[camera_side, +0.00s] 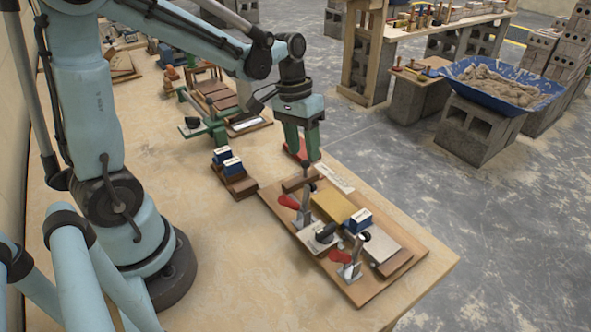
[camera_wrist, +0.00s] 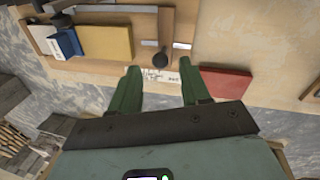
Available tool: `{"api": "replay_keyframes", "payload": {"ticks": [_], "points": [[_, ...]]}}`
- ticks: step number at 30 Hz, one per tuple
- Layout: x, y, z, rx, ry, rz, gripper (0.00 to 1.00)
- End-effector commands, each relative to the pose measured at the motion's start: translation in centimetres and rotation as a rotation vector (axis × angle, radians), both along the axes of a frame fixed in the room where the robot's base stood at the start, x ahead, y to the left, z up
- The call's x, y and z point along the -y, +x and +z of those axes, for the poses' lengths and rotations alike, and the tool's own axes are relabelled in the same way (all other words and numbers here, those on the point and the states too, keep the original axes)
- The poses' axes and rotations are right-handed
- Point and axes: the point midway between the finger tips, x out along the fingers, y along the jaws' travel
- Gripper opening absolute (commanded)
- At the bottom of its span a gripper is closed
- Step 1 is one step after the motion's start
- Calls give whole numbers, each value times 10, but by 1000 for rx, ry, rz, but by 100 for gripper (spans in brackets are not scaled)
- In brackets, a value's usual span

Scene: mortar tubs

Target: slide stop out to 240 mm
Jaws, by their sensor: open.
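The jig board (camera_side: 405,272) lies on the bench with a yellow block (camera_side: 334,207) and a blue-and-white block (camera_side: 360,221) on it. The brown bar that looks like the stop (camera_side: 297,184) lies across the board's far end; in the wrist view the bar (camera_wrist: 166,24) has a dark round knob (camera_wrist: 161,58) at its near end. My gripper (camera_side: 303,160) is open above that end of the board. In the wrist view my gripper (camera_wrist: 160,68) has its green fingers apart, with the knob just ahead of the gap, apparently untouched. A white printed strip (camera_wrist: 158,75) shows between the fingers.
Red-handled clamps (camera_side: 288,202) (camera_side: 341,257) stand up from the board. A brown tray (camera_side: 240,190) with blue-and-white blocks sits to its left. A red block (camera_wrist: 227,84) lies beyond my right finger. Bare bench lies in front of the board.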

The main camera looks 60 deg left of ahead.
Motion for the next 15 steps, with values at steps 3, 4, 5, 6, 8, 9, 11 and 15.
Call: {"api": "replay_keyframes", "payload": {"ticks": [3,4,5,6,8,9,11,15], "points": [[-4,-1,21,0,0,2,46],[-5,-1,26,0,0,2,46],[-6,-2,30,0,0,2,46],[-7,-2,36,0,0,2,46],[-9,-2,45,0,0,1,46],[-10,-2,50,0,0,1,46],[-11,-2,56,0,0,1,46],[-13,-3,67,0,0,1,46]]}}
